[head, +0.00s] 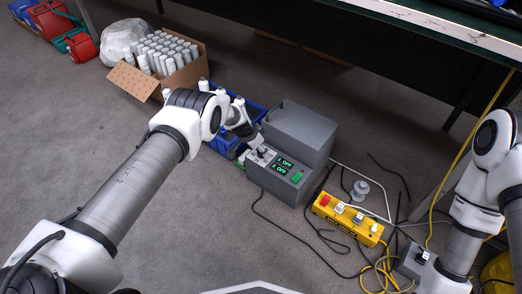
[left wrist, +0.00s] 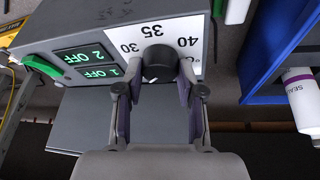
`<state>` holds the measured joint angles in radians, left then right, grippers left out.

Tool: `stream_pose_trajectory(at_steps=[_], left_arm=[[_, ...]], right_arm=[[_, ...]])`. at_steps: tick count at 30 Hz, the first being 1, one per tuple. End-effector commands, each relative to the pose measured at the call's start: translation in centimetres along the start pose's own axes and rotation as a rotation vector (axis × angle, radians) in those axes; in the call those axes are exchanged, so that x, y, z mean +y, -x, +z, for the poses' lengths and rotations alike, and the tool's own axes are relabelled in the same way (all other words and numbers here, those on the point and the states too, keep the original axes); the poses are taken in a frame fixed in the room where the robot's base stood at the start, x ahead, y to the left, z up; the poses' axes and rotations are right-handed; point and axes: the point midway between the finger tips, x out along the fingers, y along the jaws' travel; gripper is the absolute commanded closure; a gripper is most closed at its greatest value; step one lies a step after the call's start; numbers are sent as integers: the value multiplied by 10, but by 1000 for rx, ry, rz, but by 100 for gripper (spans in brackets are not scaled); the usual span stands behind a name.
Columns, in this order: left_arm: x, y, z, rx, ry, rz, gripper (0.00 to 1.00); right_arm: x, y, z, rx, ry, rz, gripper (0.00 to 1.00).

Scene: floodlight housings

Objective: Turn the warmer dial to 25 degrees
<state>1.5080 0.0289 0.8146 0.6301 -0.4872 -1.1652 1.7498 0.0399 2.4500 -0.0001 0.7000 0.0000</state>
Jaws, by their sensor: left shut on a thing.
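The warmer (head: 292,130) is a grey box on the floor, with a sloped front panel. Its dial (left wrist: 158,64) is a round black knob on a white scale plate (left wrist: 195,25). In the left wrist view the numbers 30, 35 and 40 show upside down around it; 25 is not visible. A small pale mark shows on the knob's near edge, but I cannot read its setting. My left gripper (left wrist: 160,92) is shut on the dial, one finger on each side. In the head view it is partly hidden at the panel's left end. My right gripper is out of view.
Two green displays (head: 284,162) read 1 OFF and 2 OFF, beside a green switch (head: 297,176). A blue crate (head: 222,146) stands left of the warmer. A yellow control box (head: 347,220) and loose cables lie right. A carton of white bottles (head: 135,82) stands behind left.

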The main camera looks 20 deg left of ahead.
Motion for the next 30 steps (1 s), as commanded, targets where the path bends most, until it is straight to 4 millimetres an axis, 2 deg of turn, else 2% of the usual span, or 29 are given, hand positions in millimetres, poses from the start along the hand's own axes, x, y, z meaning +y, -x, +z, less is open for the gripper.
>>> stream_pose_trajectory(at_steps=[1,9,26,27,29,30], left_arm=[[-1,-4,2,-3,-27,12,97],[-1,-2,2,-10,-141,58,97],[-1,-1,1,-14,-176,73,97],[-1,-1,2,-14,-176,73,55],[-1,-1,1,-14,-175,72,37],[-1,-1,1,-14,-175,72,37]], right_arm=[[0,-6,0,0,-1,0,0],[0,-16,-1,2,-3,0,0],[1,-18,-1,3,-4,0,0],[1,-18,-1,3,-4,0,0],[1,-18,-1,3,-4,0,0],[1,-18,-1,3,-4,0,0]])
